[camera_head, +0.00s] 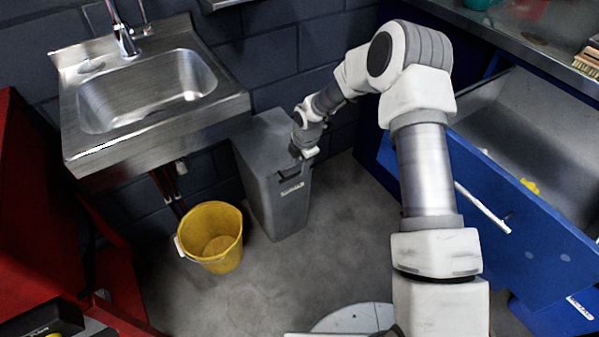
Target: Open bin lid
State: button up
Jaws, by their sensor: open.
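The grey bin (279,205) stands on the floor against the dark block wall, right of the sink. Its flat grey lid (265,147) looks closed. A light label shows on the bin's front below the lid. My gripper (296,153) is at the lid's front right edge, at the top of the bin's front. The jaws are open, but they are small and dark here. I cannot tell whether they touch the lid. My wrist hides the right part of the lid.
A yellow bucket (211,237) stands on the floor left of the bin. A steel sink (150,95) overhangs at the left. A blue drawer (520,215) is pulled open at the right. A red cabinet (40,200) is at far left. Floor in front of the bin is clear.

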jog(key=shift+w+a+f, duration=0.1)
jog(key=shift+w+f, duration=0.05)
jog(key=shift+f, duration=0.45)
jog(key=shift+w+f, duration=0.1)
jog(key=shift+f, duration=0.5)
grip_shut()
dwell(0.6)
